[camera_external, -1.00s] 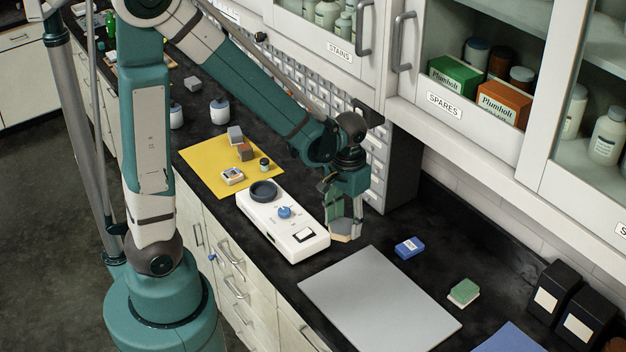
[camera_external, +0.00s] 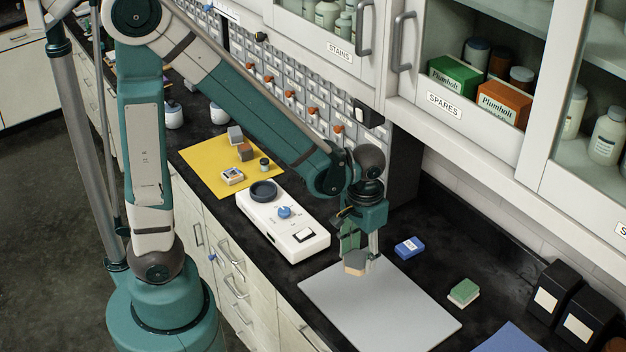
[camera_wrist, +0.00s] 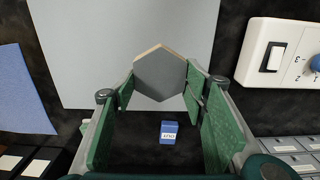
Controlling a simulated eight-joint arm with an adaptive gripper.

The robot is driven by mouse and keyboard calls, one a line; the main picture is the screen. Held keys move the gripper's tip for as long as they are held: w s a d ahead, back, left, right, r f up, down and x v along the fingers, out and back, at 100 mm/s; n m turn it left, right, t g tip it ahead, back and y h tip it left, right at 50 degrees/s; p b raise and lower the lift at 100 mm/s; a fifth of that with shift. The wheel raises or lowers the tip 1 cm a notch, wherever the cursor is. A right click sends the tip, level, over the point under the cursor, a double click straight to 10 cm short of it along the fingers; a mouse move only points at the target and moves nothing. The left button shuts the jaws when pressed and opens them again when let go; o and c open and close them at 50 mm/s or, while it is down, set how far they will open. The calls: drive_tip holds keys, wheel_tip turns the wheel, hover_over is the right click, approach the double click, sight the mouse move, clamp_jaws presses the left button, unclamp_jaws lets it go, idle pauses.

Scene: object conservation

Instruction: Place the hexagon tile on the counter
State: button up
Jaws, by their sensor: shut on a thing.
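The hexagon tile (camera_wrist: 160,75) is dark grey with a pale tan edge and shows between the fingertips in the wrist view. In the external view the tile (camera_external: 355,262) hangs at the lower end of my gripper (camera_external: 358,252). My gripper, with green finger pads in the wrist view (camera_wrist: 160,90), is shut on the tile. It holds it over the far left corner of the grey mat (camera_external: 385,312); the height above the mat is hard to tell.
A white device (camera_external: 285,225) with a blue knob stands left of the mat. A blue box (camera_external: 409,247) and a green-topped block (camera_external: 463,293) lie behind it. A yellow mat (camera_external: 205,160) holds small items. Cabinets overhang the back. Black boxes (camera_external: 557,288) stand at right.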

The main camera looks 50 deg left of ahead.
drive_tip(key=shift+f, duration=0.1)
hover_over(357, 289)
drive_tip(key=shift+f+b, duration=0.3)
drive_tip(key=shift+f, duration=2.5)
drive_tip(key=shift+f, duration=0.1)
drive_tip(key=shift+f, duration=2)
drive_tip(key=shift+f+b, duration=0.15)
drive_tip(key=shift+b, duration=0.3)
drive_tip(key=o, duration=1)
drive_tip(key=shift+r, duration=0.2)
drive_tip(key=shift+r+p, duration=0.85)
drive_tip(key=shift+r, duration=5.1)
